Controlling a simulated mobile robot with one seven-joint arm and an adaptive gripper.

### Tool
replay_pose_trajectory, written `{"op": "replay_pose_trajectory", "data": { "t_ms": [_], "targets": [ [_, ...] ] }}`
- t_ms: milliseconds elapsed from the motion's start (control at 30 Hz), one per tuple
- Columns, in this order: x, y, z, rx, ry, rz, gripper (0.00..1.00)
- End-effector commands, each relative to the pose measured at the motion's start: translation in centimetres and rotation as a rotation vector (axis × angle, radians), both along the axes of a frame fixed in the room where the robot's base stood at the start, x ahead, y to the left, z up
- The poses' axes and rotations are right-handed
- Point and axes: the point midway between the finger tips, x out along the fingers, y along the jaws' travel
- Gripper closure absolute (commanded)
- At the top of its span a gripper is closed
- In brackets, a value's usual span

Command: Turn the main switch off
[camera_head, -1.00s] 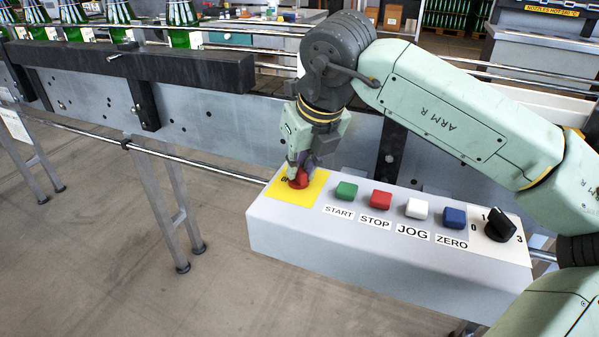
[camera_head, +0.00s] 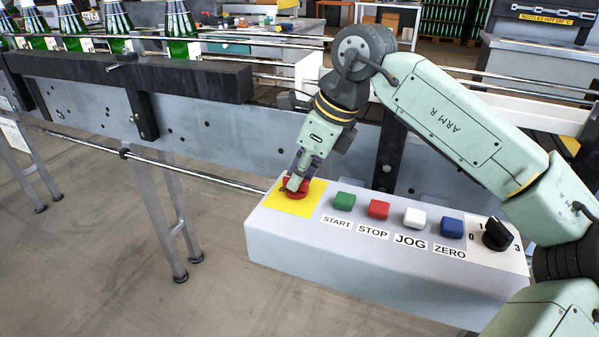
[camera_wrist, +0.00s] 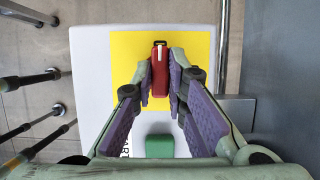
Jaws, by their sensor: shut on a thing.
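The main switch is a red handle (camera_head: 296,188) on a yellow plate (camera_head: 288,206) at the left end of the grey control box. In the wrist view the red handle (camera_wrist: 160,76) stands upright in the picture, with a white mark near its far end. My gripper (camera_head: 298,181) reaches down to it from the upper right, with the wrist tilted. In the wrist view the purple-padded fingers of my gripper (camera_wrist: 161,65) are closed on both sides of the handle. The markings on the yellow plate are mostly hidden by the fingers.
Right of the switch the box carries green START (camera_head: 344,201), red STOP (camera_head: 378,209), white JOG (camera_head: 415,218) and blue ZERO (camera_head: 452,227) buttons, then a black selector knob (camera_head: 496,235). A conveyor with green bottles (camera_head: 180,30) runs behind. Floor in front is clear.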

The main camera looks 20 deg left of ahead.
Motion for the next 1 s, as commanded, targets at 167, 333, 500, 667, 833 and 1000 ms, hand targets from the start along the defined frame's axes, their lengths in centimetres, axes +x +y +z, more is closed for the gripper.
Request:
{"op": "replay_pose_trajectory", "data": {
  "t_ms": [167, 333, 500, 667, 833, 1000],
  "targets": [
    [0.02, 0.02, 0.04, 0.001, -0.001, 0.019, 1.00],
    [0.02, 0.02, 0.03, 0.001, -0.001, 0.021, 1.00],
    [0.02, 0.02, 0.02, 0.000, -0.001, 0.021, 1.00],
    [0.01, 0.01, 0.02, 0.000, -0.001, 0.020, 0.77],
    [0.02, 0.01, 0.00, 0.000, 0.000, 0.019, 0.67],
    [0.02, 0.00, 0.00, 0.000, 0.000, 0.019, 0.67]
  ]
}}
